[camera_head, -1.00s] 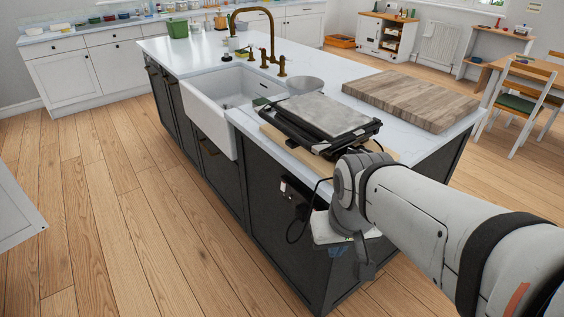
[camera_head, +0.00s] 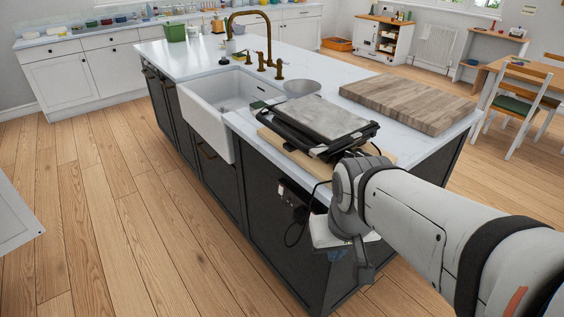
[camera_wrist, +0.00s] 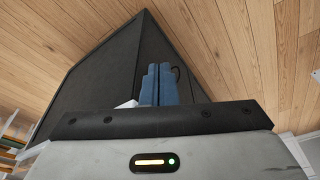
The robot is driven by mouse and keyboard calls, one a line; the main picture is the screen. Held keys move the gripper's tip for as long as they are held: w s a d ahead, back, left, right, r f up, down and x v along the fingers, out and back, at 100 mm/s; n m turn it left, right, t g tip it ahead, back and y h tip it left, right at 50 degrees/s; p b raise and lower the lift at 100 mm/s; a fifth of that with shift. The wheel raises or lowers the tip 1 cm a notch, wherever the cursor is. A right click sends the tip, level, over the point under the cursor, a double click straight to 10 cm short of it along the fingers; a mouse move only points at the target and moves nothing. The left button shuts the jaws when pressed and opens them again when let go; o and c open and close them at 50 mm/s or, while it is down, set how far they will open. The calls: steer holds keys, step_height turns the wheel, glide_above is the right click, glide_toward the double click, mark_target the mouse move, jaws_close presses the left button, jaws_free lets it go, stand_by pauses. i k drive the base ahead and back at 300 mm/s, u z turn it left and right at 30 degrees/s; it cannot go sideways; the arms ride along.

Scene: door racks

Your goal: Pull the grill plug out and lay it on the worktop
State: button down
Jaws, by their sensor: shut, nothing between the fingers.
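The contact grill (camera_head: 318,124), black with a flat grey lid, sits on a wooden board on the island worktop (camera_head: 410,140). Its thin black cord hangs over the edge and loops down the dark island side. A dark plug (camera_head: 300,214) appears to be at the socket on that side, below and right of a small light with a red spot; it is too small to tell how it sits. My gripper (camera_head: 338,253) is low beside the panel, right of the cord loop, partly hidden by my wrist. In the wrist view its blue fingers (camera_wrist: 160,85) are together and empty, with the dark panel behind.
A thick wooden chopping board (camera_head: 410,100) lies behind the grill, and a round grey bowl (camera_head: 302,87) stands beside the white sink (camera_head: 205,118). Bare worktop lies between bowl and chopping board. The wooden floor (camera_head: 130,220) left of the island is clear.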

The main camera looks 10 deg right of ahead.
mark_target(298, 214)
steer(key=k, duration=1.2)
steer(key=u, duration=0.4)
steer(key=i, duration=1.5)
steer(key=z, duration=0.05)
